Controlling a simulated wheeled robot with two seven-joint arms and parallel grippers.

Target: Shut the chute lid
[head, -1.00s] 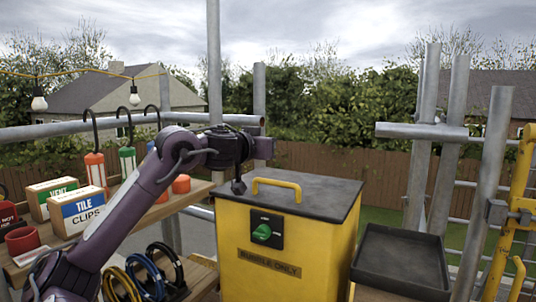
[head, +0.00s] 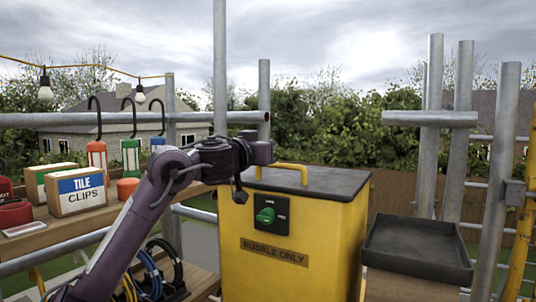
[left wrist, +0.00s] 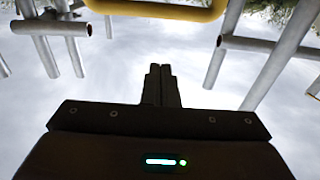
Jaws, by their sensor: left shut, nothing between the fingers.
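The yellow rubble chute box (head: 290,258) stands in the middle of the head view. Its dark lid (head: 325,183) lies flat on top, with a yellow handle (head: 290,167) on it. My left gripper (head: 240,197) is shut and empty. It points down beside the lid's front left corner, left of the handle; I cannot tell whether it touches. The left wrist view shows its closed fingers (left wrist: 161,75) against sky, with a yellow bar (left wrist: 160,8) at the top edge, likely the handle.
A black tray (head: 418,248) sits right of the box. Scaffold poles (head: 453,150) stand behind it. On the left, a shelf holds a tile clips box (head: 80,194) and hanging tools (head: 131,160); coiled cables (head: 150,277) lie below.

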